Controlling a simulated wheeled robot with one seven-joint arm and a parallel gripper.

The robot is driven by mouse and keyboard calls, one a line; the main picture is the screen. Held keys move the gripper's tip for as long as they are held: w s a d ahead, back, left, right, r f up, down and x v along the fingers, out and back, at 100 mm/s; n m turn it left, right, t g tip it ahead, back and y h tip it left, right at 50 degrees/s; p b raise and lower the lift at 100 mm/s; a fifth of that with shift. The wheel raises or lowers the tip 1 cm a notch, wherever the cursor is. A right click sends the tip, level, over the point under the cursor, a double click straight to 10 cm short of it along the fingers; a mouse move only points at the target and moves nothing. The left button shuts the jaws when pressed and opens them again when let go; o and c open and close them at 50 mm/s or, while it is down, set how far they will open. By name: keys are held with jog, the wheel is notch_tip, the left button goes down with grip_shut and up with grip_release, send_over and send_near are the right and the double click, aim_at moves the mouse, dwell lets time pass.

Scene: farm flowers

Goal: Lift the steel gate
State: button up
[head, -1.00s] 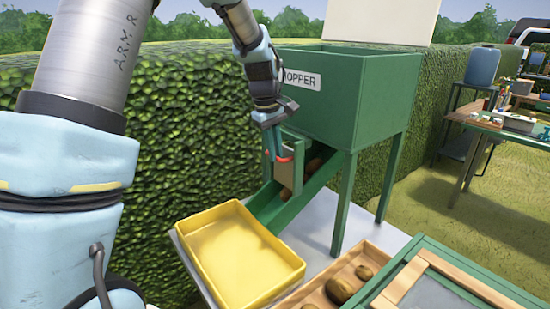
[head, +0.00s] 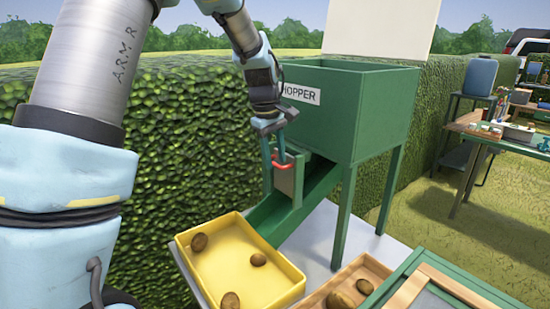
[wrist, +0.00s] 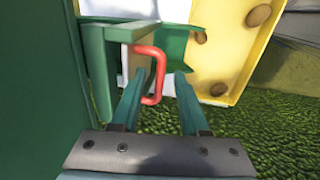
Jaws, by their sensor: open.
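The steel gate (head: 287,178) is a grey plate in a green frame on the green chute (head: 318,192), below the hopper. Its red handle (head: 284,166) faces my gripper (head: 274,158). In the wrist view the red handle (wrist: 160,72) lies between the two open fingers of my gripper (wrist: 158,80), which do not close on it. I cannot tell whether a finger touches it. The visible chute below the gate looks empty. Several brown potatoes (head: 258,260) lie in the yellow tray (head: 203,283) at the chute's lower end.
The green hopper (head: 375,115) stands on legs right of my gripper. A wooden tray with potatoes (head: 341,301) and a green-framed screen (head: 430,275) are at the front right. A hedge (head: 190,130) runs behind. A cluttered table (head: 510,142) stands far right.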

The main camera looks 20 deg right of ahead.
notch_tip(320, 180, up, 10)
jog(key=a+b, duration=0.1)
jog(key=b, duration=0.1)
jog(key=shift+s+a+r+b, duration=0.15)
jog(key=shift+s+a+b, duration=0.15)
jog(key=shift+a, duration=0.1)
jog(key=s+a+f+m+y, duration=0.1)
jog(key=a+f, duration=0.4)
jog(key=a, duration=0.4)
jog(key=a+f+m, duration=0.1)
jog(key=a+f, duration=0.4)
jog(key=a, duration=0.4)
jog(key=s+a+f+m, duration=0.1)
jog(key=s+a+f, duration=0.2)
jog(key=s+a, duration=0.2)
jog(key=s+a+f+m+t, duration=0.1)
jog(key=s+a+f, duration=0.3)
jog(key=a, duration=0.3)
jog(key=shift+s+a+m+y, duration=0.3)
jog(key=shift+s+a+y, duration=0.1)
jog(key=shift+s, duration=0.05)
jog(key=shift+r, duration=0.1)
